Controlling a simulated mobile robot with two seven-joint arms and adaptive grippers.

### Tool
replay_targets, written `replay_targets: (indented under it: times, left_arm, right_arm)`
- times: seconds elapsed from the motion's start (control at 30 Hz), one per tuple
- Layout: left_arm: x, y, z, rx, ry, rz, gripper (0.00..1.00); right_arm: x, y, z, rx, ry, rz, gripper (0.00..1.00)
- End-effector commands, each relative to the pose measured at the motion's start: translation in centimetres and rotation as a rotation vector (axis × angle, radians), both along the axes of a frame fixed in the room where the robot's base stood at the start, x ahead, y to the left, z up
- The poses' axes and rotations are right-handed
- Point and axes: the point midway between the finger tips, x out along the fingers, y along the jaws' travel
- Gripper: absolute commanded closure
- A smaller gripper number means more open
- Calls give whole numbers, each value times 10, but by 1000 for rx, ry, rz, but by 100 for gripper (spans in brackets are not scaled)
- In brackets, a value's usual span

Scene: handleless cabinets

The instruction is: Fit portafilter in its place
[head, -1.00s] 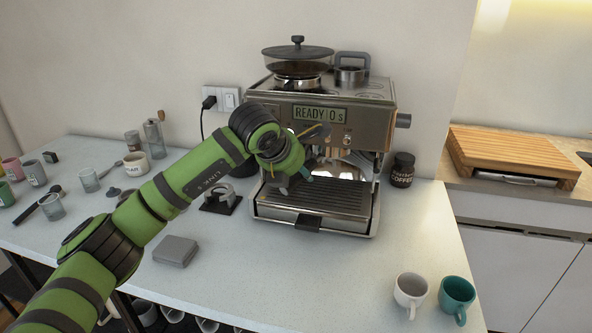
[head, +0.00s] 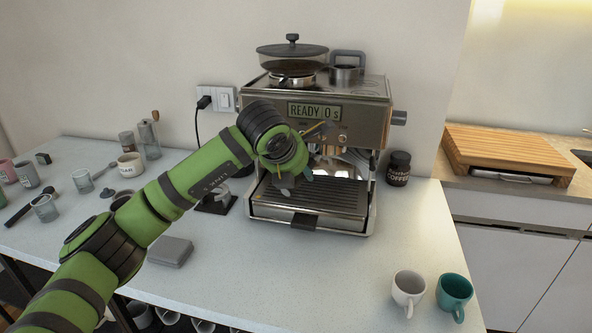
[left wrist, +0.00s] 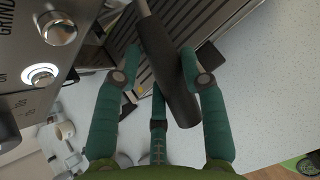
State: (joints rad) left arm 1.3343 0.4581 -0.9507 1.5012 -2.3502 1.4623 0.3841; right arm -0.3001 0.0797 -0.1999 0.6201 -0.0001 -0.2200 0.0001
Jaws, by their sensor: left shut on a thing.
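The portafilter's dark handle (left wrist: 170,75) runs between the teal fingers of my left gripper (left wrist: 165,77) in the left wrist view. The gripper is shut on it. The handle's far end leaves the top of that view, so the basket is not seen there. In the head view my left gripper (head: 297,180) is in front of the espresso machine (head: 330,105), at its brewing area above the drip tray (head: 318,197). My forearm and wrist hide most of the portafilter there. I cannot tell whether its head touches the group. My right gripper is not in view.
A black stand (head: 215,200) and a grey box (head: 171,252) lie left of the machine. A coffee jar (head: 398,168) stands close to its right. White (head: 408,288) and teal (head: 455,292) mugs stand at the front right. Several cups and jars are at the left. The counter's front middle is clear.

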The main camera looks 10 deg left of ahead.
Motion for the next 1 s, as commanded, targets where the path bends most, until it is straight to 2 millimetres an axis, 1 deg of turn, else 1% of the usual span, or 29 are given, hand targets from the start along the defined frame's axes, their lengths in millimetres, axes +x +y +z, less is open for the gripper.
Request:
replay_targets:
  times: [0.03,0.4,1.0]
  left_arm:
    - [0,-3,3,-3,-10,7,100]
    - [-3,-9,3,-4,-10,73,100]
    - [-3,-10,3,-4,-12,82,100]
  right_arm:
    - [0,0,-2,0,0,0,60]
    - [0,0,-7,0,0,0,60]
    - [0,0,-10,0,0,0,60]
